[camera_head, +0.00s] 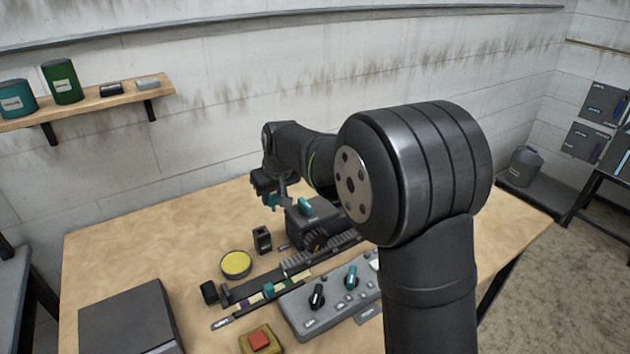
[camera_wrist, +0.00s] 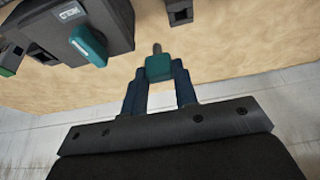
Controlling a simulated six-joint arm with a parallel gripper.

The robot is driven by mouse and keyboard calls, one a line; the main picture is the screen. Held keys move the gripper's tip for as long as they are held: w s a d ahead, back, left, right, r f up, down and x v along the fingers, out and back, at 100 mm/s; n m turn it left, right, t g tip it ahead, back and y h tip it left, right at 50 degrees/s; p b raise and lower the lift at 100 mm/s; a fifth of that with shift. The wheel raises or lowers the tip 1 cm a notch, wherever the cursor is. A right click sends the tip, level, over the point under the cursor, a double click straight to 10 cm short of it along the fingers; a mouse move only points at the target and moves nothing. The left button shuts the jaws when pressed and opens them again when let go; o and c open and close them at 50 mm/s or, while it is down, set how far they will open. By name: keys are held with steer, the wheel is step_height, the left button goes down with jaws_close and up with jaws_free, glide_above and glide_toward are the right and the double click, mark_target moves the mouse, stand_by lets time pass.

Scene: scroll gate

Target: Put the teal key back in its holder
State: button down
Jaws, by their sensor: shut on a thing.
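My gripper (camera_wrist: 160,88) is shut on the teal key (camera_wrist: 159,67), whose short metal shaft points away from the jaws, toward the top of the wrist view. In the head view my gripper (camera_head: 280,197) is above the far part of the bench, and the key is hard to make out there. A small black block with an opening (camera_head: 262,239), which looks like the holder, stands on the bench nearer the camera. It also shows at the top of the wrist view (camera_wrist: 180,12), apart from the key.
A dark box (camera_head: 302,228) with a teal handle (camera_head: 305,206) stands close to my gripper. A yellow round button (camera_head: 236,264), a slide rail, a knob panel (camera_head: 325,302) and a red button (camera_head: 259,340) lie nearer.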

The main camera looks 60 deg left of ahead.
steer(key=shift+s+a+f, duration=0.2)
steer(key=shift+s+f, duration=0.8)
steer(key=shift+f, duration=0.3)
steer(key=shift+s+a+f, duration=0.2)
steer(key=shift+s+f, duration=0.8)
steer(key=shift+f, duration=0.25)
steer(key=shift+f, duration=1.45)
steer(key=c, duration=1.1)
jaws_free()
steer(key=shift+o, duration=0.7)
steer(key=o, duration=0.4)
